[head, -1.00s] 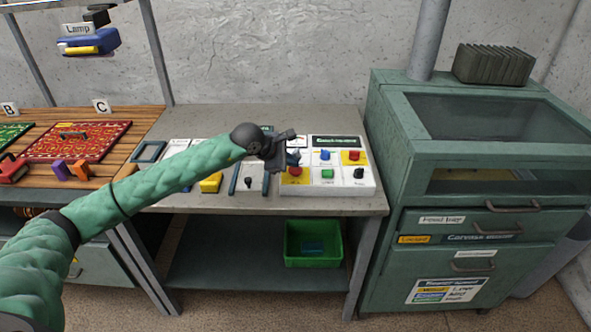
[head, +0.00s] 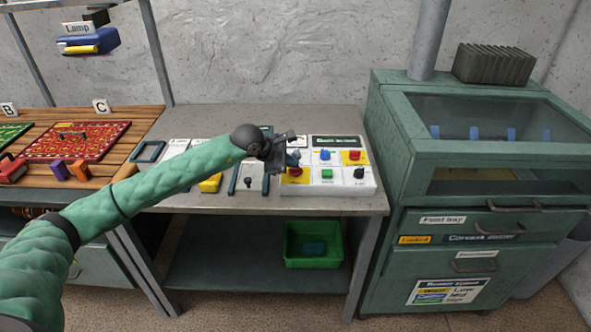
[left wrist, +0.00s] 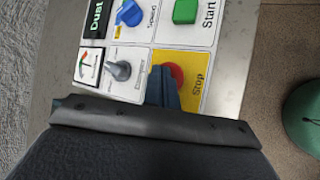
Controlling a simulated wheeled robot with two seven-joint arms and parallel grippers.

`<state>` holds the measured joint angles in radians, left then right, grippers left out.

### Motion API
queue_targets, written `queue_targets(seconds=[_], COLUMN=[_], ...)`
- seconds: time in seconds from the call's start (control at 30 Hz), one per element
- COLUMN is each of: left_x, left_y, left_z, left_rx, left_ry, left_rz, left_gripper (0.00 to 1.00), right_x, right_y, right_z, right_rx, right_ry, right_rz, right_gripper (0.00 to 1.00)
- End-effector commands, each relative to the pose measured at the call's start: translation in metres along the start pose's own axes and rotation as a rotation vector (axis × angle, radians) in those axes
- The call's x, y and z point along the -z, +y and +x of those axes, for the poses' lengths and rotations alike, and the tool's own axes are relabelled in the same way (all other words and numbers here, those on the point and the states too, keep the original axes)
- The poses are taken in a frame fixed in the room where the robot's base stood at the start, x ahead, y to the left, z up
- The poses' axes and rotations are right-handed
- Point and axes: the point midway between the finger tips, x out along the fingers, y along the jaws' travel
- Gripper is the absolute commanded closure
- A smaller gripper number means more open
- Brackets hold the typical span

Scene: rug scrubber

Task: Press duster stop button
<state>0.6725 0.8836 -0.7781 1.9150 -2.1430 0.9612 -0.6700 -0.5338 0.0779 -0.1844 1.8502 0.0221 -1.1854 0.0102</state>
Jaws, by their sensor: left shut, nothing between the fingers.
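The dust control panel (head: 345,189) is a white board on the grey bench. Its red stop button (left wrist: 177,75) sits on a yellow square marked "Stop" in the left wrist view; it shows in the head view just below my gripper (head: 295,171). The green start button (left wrist: 186,11) is beside it. My left gripper (left wrist: 161,92) is shut and empty. Its fingertips overlap the left part of the red button in the left wrist view; whether they touch it I cannot tell. My right gripper is out of view.
A grey knob (left wrist: 119,70) and a blue knob (left wrist: 130,13) are close by on the panel. A green cabinet (head: 480,160) with a window stands to the right, with several blue shapes inside. A green bin (head: 313,258) sits on the shelf below.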

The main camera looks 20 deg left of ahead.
Motion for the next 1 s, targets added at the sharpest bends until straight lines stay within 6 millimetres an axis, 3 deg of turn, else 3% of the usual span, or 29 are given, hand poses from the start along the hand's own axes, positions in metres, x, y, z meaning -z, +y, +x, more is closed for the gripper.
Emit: queue_targets(seconds=[1.0], left_x=[-0.0029], left_y=[0.0032], left_z=[-0.0042], left_rx=[0.000], left_ry=[0.000], left_rz=[0.000], left_gripper=[1.00], right_x=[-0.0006], right_y=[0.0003], right_z=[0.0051], right_rx=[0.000], right_ry=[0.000], right_rz=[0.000], right_gripper=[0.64])
